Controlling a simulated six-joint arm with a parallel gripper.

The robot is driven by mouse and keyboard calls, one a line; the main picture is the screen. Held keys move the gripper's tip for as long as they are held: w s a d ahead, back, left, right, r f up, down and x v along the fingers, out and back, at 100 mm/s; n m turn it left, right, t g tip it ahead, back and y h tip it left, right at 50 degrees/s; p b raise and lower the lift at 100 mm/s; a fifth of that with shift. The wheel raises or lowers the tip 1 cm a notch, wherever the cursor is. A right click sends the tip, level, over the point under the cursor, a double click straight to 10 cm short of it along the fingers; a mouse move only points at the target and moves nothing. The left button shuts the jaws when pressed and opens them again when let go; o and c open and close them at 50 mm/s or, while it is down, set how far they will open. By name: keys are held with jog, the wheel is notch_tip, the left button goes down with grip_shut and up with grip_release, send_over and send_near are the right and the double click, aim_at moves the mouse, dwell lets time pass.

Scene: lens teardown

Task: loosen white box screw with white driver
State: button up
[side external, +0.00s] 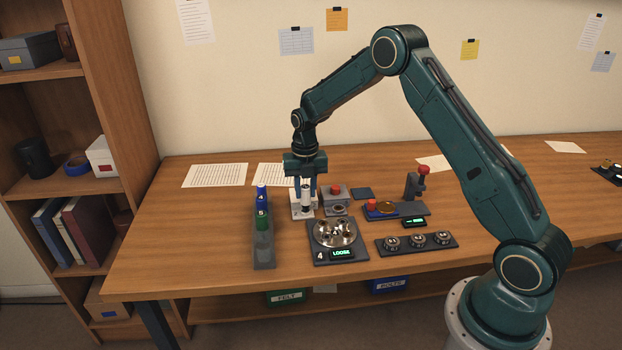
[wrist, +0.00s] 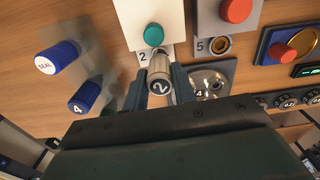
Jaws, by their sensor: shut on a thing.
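My gripper (side external: 306,188) points down over the white box (side external: 296,211) and is shut on the white driver (side external: 306,201). The driver stands about upright, its lower end at the box. In the wrist view, my gripper's fingers (wrist: 160,82) close on both sides of the driver (wrist: 158,72), whose dark end cap reads 2. The white box (wrist: 127,14) shows a green round button and a 2 beside the driver. The white box's screw is hidden, so I cannot tell whether the driver's tip is seated on it.
A grey rack (side external: 264,252) with blue and green handles stands to the left. A grey box (side external: 334,208) with a red button is close on the right. In front is a round metal part (side external: 335,233) by a display reading LOOSE.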

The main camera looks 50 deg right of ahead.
jog(key=shift+f, duration=0.15)
dwell(0.3)
jog(key=n, duration=0.2)
jog(key=shift+n, duration=0.3)
jog(key=shift+r, duration=1)
jog(key=shift+r, duration=1.4)
